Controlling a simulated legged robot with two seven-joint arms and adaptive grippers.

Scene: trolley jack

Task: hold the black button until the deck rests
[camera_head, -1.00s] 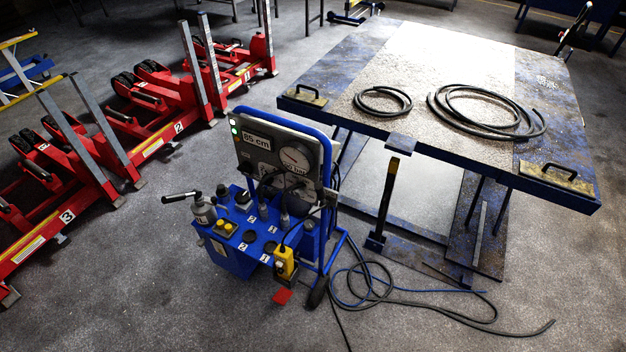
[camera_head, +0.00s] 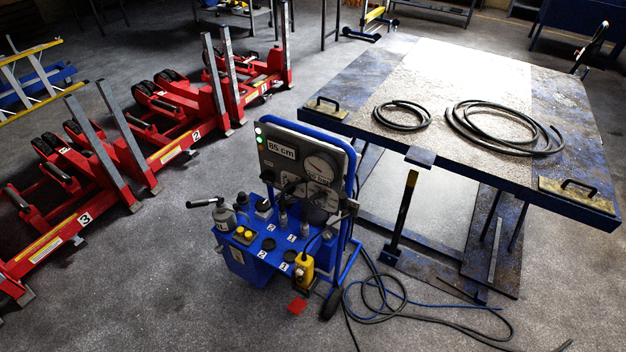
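The deck (camera_head: 450,75) is a large blue-edged plate with a pale middle, raised well above the floor at the right. A dark post with a yellow stripe (camera_head: 405,210) stands under its near edge. A blue wheeled power unit (camera_head: 240,262) stands left of the deck. Its panel has a sign reading 85 cm (camera_head: 281,149), a round gauge (camera_head: 321,166) and a lit green lamp (camera_head: 258,131). A yellow hand control (camera_head: 304,271) hangs at its front right; I cannot make out a black button on it. Neither gripper is in view.
Two coiled hoses (camera_head: 403,114) (camera_head: 503,127) lie on the deck. Loose cables (camera_head: 390,305) lie on the floor right of the unit. Red lifting units (camera_head: 150,130) fill the left side.

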